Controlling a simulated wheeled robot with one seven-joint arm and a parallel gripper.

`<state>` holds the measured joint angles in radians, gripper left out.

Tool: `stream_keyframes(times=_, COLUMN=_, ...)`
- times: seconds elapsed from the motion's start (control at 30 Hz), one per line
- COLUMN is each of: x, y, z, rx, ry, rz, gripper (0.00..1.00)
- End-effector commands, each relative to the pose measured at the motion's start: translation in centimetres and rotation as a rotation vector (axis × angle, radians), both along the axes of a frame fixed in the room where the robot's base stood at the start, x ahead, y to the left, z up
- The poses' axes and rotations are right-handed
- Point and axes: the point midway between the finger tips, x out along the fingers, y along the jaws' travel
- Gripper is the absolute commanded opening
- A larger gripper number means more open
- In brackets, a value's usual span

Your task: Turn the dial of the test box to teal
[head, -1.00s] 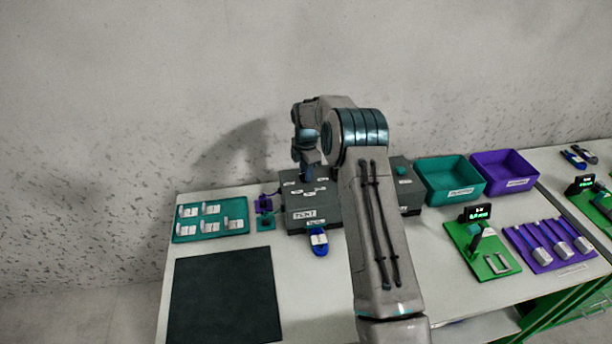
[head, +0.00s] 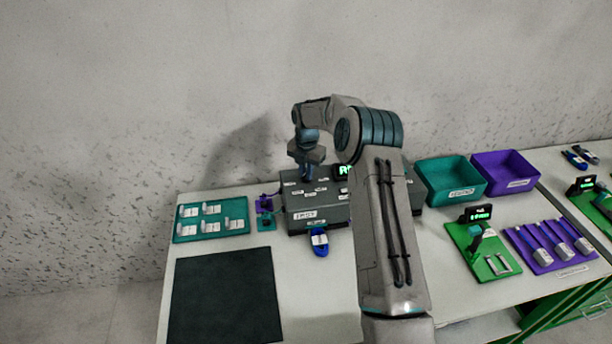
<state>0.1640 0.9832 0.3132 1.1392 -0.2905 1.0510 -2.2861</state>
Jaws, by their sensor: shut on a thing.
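The test box (head: 300,216) is a dark grey box with several small white labels on its top and front, standing at the back of the table. A small display with green characters (head: 344,170) shows at its top, partly cut off by my arm. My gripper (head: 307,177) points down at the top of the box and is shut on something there. The dial is hidden under the gripper, so its setting cannot be read.
A teal tray with white parts (head: 211,218) and small purple and teal blocks (head: 265,212) lie left of the box. A dark mat (head: 226,298) is in front. Teal (head: 440,188) and purple (head: 495,180) bins, a green stand (head: 480,250) and a purple tool tray (head: 548,262) are at right.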

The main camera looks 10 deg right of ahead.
Motion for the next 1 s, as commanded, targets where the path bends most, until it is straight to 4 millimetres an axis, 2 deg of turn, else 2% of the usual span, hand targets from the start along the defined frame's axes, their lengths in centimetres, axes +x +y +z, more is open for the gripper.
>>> stream_keyframes(times=0.03, x=-0.3, y=0.0, z=-0.4, rx=0.000, ry=0.011, rz=-0.001, gripper=0.17)
stream_keyframes(times=0.2, x=-0.3, y=-0.2, z=-0.4, rx=-0.001, ry=0.011, rz=-0.002, gripper=0.19)
stream_keyframes(times=0.6, x=-0.3, y=-0.3, z=-0.2, rx=-0.004, ry=0.011, rz=-0.004, gripper=0.17)
stream_keyframes(times=0.67, x=-0.3, y=-0.3, z=0.1, rx=-0.004, ry=0.010, rz=-0.005, gripper=0.21)
stream_keyframes(times=0.73, x=-0.2, y=-0.3, z=0.7, rx=-0.004, ry=0.008, rz=-0.004, gripper=0.33)
stream_keyframes(times=1.0, x=-0.1, y=0.1, z=3.7, rx=-0.002, ry=0.003, rz=0.001, gripper=0.33)
